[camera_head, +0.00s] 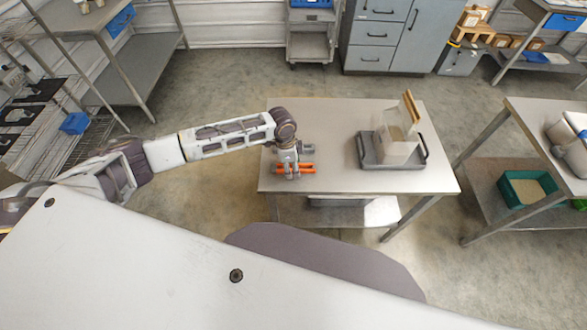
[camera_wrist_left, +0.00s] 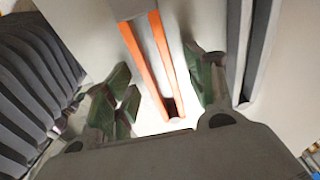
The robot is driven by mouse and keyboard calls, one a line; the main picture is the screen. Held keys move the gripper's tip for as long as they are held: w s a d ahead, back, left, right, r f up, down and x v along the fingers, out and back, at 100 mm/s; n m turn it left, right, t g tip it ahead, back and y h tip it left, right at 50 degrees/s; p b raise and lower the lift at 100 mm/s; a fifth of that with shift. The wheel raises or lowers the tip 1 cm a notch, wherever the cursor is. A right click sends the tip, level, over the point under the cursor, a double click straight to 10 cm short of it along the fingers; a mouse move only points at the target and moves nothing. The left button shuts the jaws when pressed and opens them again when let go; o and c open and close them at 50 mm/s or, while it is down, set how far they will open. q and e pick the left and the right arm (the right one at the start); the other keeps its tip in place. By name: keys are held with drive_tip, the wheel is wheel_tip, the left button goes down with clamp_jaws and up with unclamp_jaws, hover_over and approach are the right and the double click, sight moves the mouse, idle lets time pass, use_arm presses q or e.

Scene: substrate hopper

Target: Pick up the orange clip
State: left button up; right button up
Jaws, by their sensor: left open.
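The orange clip (camera_head: 308,170) lies near the left end of the steel table, and the left gripper partly covers it in the head view. In the left wrist view the orange clip (camera_wrist_left: 166,60) shows as two long orange strips joined near the bottom. My left gripper (camera_head: 291,174) points down over the clip. In the wrist view its green-padded fingers (camera_wrist_left: 160,85) stand apart, one on each side of the clip, with gaps between. I cannot tell how high the fingertips are above the table. My right gripper is not in view.
A grey clip-like piece (camera_head: 307,148) lies just behind the orange clip. A clear hopper (camera_head: 394,148) stands in a grey tray (camera_head: 368,152) further right. The steel table (camera_head: 340,180) is bare between clip and tray. Another table (camera_head: 530,125) stands at the right.

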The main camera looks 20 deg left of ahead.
use_arm(q)
drive_tip(key=c, duration=1.1)
drive_tip(key=shift+r, duration=0.15)
wheel_tip(320, 180, up, 10)
drive_tip(key=shift+f, duration=0.1)
idle(0.4)
